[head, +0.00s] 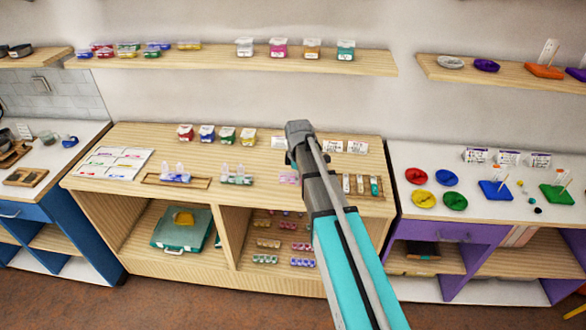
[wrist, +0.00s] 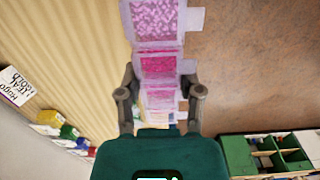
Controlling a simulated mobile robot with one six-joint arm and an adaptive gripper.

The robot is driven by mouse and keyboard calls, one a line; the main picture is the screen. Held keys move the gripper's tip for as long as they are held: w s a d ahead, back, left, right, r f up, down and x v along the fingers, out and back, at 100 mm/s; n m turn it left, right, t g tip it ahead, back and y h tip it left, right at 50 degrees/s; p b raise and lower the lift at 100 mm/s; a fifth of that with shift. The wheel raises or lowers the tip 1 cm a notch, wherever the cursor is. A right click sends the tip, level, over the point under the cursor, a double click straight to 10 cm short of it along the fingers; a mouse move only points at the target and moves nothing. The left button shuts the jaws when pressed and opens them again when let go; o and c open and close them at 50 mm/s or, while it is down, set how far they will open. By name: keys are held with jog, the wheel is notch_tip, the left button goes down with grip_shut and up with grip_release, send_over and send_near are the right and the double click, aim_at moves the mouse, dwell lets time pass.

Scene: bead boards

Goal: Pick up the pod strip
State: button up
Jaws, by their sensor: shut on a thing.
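The pod strip (wrist: 155,22) is a row of clear square pods with flap lids, filled with pink beads from pale to deep. In the wrist view it runs up from between the fingers to the top edge. My gripper (wrist: 160,95) is shut on its near end, with one finger on each side. In the head view my arm hides most of the gripper and strip; a small pink piece (head: 288,178) shows just left of the arm, probably part of the strip. I cannot tell how high the strip is above the wooden counter (head: 230,205).
Bead strips in clear pods (head: 236,179) and a white sheet (head: 113,162) lie left on the counter. A tray of tubes (head: 361,186) is right of my arm. Shelves below hold a teal case (head: 180,229) and more strips.

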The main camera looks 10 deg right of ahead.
jog(key=s, duration=0.1)
jog(key=s+r+p, duration=0.1)
jog(key=s, duration=0.1)
jog(key=s+r, duration=0.1)
jog(key=shift+s+d, duration=0.15)
jog(key=shift+s, duration=0.1)
jog(key=shift+f, duration=0.15)
dwell(0.4)
dwell(0.4)
